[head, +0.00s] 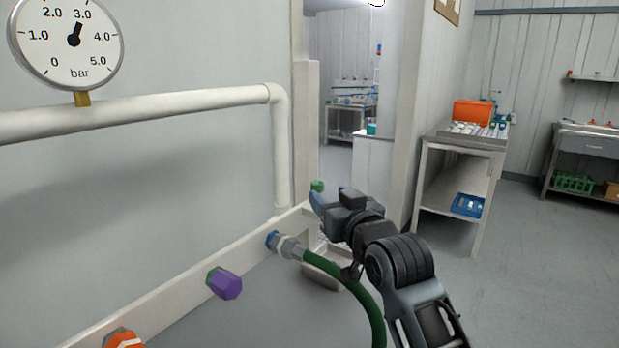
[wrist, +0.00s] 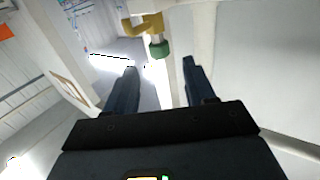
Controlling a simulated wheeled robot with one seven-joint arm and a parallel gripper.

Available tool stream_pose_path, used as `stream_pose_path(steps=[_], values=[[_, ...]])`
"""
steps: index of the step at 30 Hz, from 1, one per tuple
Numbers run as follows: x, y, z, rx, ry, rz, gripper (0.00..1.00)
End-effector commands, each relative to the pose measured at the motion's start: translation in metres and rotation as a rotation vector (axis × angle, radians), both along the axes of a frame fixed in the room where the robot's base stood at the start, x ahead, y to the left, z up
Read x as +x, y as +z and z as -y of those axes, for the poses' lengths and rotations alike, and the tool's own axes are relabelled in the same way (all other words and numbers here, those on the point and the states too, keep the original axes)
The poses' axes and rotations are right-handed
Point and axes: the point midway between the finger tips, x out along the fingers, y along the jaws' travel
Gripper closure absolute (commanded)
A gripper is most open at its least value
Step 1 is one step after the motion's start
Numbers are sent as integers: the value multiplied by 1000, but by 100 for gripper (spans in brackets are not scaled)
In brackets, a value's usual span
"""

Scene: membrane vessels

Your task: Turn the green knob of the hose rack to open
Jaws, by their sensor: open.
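The green knob (head: 317,186) shows in the head view at the far end of the pale rail of the hose rack (head: 185,310), just beyond my fingertips. In the wrist view the green knob (wrist: 160,50) sits below a brass-coloured fitting (wrist: 147,24) on a pale upright part. My gripper (head: 328,194) is open and empty. In the wrist view its two blue fingers (wrist: 159,68) point toward the knob, which lies between their lines and a little beyond the tips. The knob appears untouched.
A green hose (head: 352,282) with a metal coupling (head: 287,246) hangs from the rack near my arm. Purple (head: 225,283) and orange (head: 124,339) fittings sit nearer. A gauge (head: 72,42) reads about 3 bar above a white pipe (head: 180,104). A bench (head: 462,143) stands right; floor there is clear.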

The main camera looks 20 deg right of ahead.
Motion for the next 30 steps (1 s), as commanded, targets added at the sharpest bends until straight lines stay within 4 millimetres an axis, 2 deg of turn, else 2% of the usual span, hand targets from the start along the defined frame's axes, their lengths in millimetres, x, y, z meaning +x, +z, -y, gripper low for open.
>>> stream_pose_path(steps=[16, 21, 28, 30], values=[[69, 1, -3, -1, 0, 1, 46], [76, 0, -3, -1, 0, 0, 46], [77, 0, -3, 0, 0, 0, 46], [77, 0, -3, 0, 0, 0, 51]])
